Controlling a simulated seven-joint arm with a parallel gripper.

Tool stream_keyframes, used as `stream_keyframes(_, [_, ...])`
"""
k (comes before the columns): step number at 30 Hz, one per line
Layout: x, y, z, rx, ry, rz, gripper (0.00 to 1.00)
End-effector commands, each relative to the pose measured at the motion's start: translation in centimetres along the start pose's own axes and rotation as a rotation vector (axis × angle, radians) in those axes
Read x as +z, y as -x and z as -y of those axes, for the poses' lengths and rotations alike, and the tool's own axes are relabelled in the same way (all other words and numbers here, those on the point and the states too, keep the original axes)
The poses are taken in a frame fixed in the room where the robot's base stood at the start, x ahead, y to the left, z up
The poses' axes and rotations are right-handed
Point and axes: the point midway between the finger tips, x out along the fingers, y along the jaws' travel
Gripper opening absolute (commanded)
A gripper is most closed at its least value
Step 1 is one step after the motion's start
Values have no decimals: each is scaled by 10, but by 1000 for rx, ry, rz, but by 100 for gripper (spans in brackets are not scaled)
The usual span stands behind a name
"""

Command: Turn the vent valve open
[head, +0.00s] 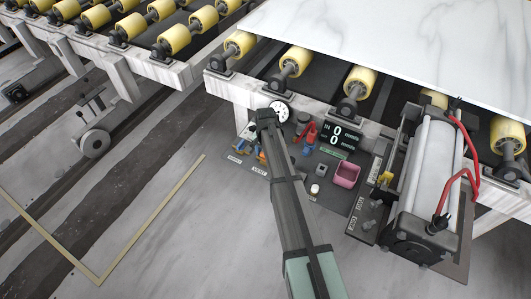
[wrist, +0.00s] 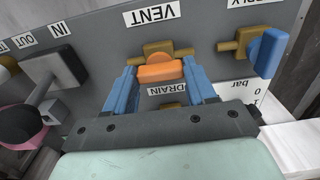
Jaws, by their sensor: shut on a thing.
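The vent valve has an orange handle (wrist: 160,73) in front of a brass body (wrist: 166,51), beside the upside-down VENT label (wrist: 151,15) in the wrist view. The handle lies roughly sideways there, in line with the brass body. My gripper (wrist: 163,80) is shut on the orange handle, with one blue finger at each end of it. In the head view my dark arm reaches over the panel and largely hides the valve. The VENT label (head: 260,170) shows there beside the arm.
A blue-handled valve (wrist: 269,52) is close on the right in the wrist view, and a grey fitting (wrist: 58,66) on the left. Rollers (head: 290,62) line the back.

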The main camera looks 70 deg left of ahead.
Motion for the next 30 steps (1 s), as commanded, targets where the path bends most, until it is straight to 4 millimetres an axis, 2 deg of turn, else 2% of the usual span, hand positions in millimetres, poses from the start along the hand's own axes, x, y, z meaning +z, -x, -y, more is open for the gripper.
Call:
stream_keyframes(14, [0,0,0,0,-15,0,25])
stream_keyframes(15, [0,0,0,0,-15,0,57])
stream_keyframes(23, [0,0,0,0,-14,0,81])
stream_keyframes(30, [0,1,0,0,-13,0,81])
